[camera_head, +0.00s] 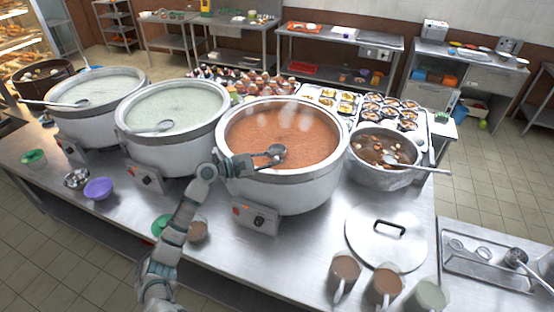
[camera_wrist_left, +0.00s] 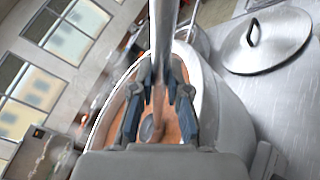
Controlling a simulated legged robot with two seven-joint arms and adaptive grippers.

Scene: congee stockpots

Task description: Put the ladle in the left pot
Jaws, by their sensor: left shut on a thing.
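Three large steel stockpots stand in a row. The left pot (camera_head: 62,125) and the middle pot (camera_head: 185,155) hold pale congee, each with a ladle lying across its rim: one in the left pot (camera_head: 80,103), one in the middle pot (camera_head: 160,127). The right pot (camera_head: 290,190) holds orange-red congee. My left gripper (camera_head: 248,161) is at this pot's left rim, shut on a metal ladle, whose bowl (camera_head: 276,151) is over the orange congee. In the wrist view the ladle handle (camera_wrist_left: 162,40) passes between the fingers (camera_wrist_left: 161,85). My right gripper is not in view.
Filled mugs (camera_head: 385,283) are at the front. Purple (camera_head: 98,188) and green bowls sit at the left front. A tray (camera_head: 470,270) holds another ladle (camera_head: 515,257).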

